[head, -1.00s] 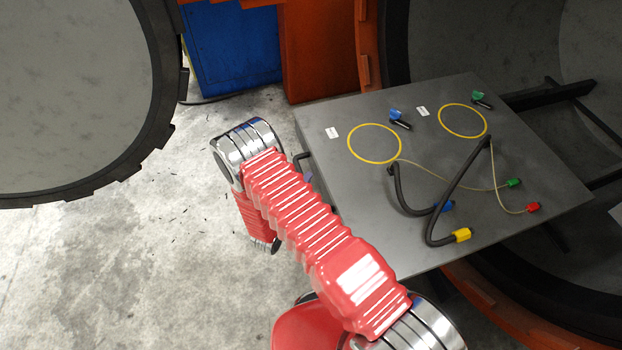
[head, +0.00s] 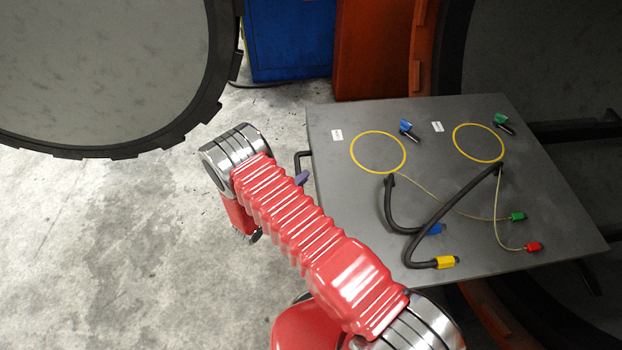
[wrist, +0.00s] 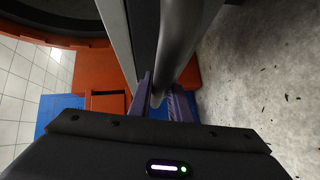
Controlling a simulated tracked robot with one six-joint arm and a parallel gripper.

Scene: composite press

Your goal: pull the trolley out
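The trolley (head: 345,200) is a flat grey table on the right in the head view, partly inside the round press opening. Two yellow rings, several coloured connectors and black hoses are on its top. Its dark bar handle (head: 298,157) stands out from the left edge and also shows as a grey bar in the wrist view (wrist: 178,35). My gripper (wrist: 160,98) has its purple fingers on both sides of this bar, closed around it. In the head view my red arm hides most of the gripper; one purple finger shows beside the handle.
The round press door (head: 222,110) stands open at the upper left. A blue cabinet (head: 290,40) and an orange block (head: 375,50) are at the back. The orange press rim (head: 424,45) surrounds the opening. Bare concrete floor (head: 90,250) lies free at the left.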

